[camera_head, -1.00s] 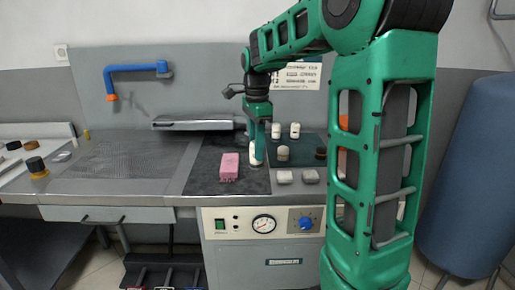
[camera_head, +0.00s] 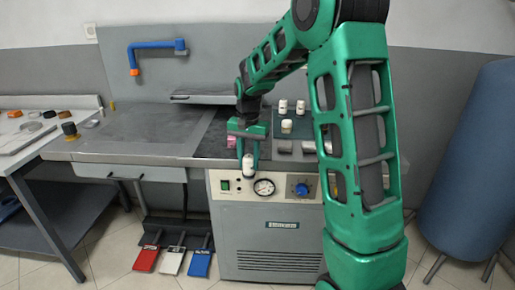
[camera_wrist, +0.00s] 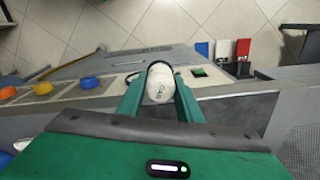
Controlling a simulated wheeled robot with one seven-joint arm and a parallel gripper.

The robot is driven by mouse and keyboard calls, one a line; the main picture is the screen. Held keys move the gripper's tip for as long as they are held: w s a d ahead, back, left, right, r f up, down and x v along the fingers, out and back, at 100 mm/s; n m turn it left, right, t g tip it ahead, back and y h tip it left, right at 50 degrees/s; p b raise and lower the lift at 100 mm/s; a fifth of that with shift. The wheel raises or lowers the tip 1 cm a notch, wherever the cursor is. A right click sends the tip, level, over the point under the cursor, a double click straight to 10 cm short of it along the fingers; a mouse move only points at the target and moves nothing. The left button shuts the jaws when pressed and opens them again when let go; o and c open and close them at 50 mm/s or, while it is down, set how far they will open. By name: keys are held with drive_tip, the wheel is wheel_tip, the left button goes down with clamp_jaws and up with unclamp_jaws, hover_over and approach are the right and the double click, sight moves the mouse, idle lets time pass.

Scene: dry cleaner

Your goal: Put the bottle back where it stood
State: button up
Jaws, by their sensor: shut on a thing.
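My gripper (camera_head: 247,158) points down at the front edge of the worktable, above the control panel. It is shut on a small white bottle (camera_head: 248,173). In the wrist view the bottle (camera_wrist: 160,86) is between the two green fingers, with a dark part at its far end and small print on its side. In the head view several other white containers, one of them a bottle (camera_head: 300,106), stand on a dark green mat (camera_head: 304,128) to the right of and behind my gripper. An empty spot for the held bottle cannot be made out.
A pink block (camera_head: 232,141) is partly hidden behind my gripper. Grey pads (camera_head: 283,147) lie before the mat. The panel has a gauge (camera_head: 264,187) and a blue knob (camera_head: 302,189). The table's left part (camera_head: 140,130) is clear. Red, white and blue pedals (camera_head: 172,262) are on the floor.

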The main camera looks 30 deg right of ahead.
drive_tip(key=w+a+f+n, duration=0.3)
drive_tip(key=a+f+n, duration=0.5)
drive_tip(key=f+n, duration=0.2)
wheel_tip(320, 180, down, 2)
drive_tip(key=shift+a+f, duration=0.1)
drive_tip(key=shift+a, duration=0.25)
